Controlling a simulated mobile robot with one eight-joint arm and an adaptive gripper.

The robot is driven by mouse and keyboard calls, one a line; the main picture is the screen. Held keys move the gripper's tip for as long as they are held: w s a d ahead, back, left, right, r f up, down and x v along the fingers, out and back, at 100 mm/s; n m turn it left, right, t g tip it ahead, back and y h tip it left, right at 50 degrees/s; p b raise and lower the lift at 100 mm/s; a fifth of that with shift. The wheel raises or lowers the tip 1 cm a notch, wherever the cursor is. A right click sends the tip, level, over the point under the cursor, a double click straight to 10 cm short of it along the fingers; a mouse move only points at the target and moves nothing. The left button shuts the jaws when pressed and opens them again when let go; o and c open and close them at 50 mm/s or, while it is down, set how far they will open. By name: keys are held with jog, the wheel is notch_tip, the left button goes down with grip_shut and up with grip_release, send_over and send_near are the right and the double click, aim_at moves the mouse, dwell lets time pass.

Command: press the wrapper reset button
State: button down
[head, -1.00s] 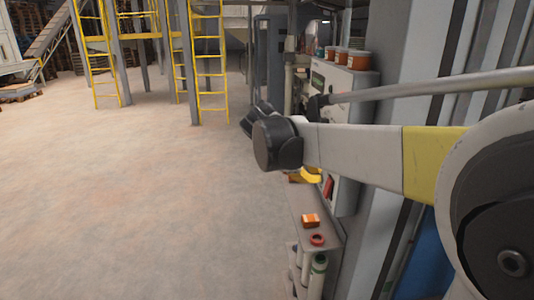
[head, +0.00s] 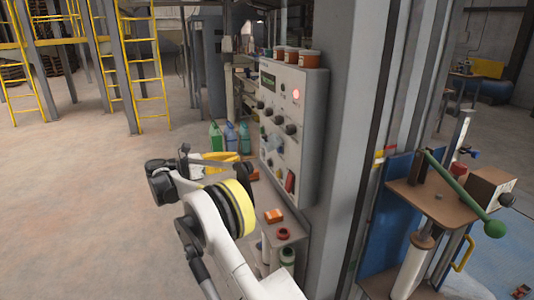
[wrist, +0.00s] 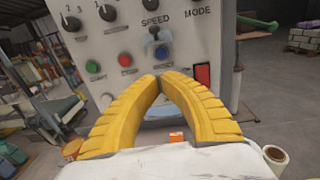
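The grey control panel (head: 290,120) stands on a column in the head view, and its face fills the upper wrist view (wrist: 120,40). It carries black knobs, a green button (wrist: 93,67), a red button (wrist: 125,60), a blue button (wrist: 163,51), a small toggle and a red rocker switch (wrist: 203,75). The small labels are blurred, so I cannot read which button is the wrapper reset. My gripper (wrist: 162,77) has its yellow fingertips together, with nothing visible between them. The tips appear just below the blue button; I cannot tell their distance from the panel.
A machine with a green-handled lever (head: 462,192) stands at the right. Open floor (head: 80,200) lies to the left.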

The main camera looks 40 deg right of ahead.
aim_at(280, 149)
dwell(0.4)
jog(key=b+x, duration=0.4)
jog(key=x, duration=1)
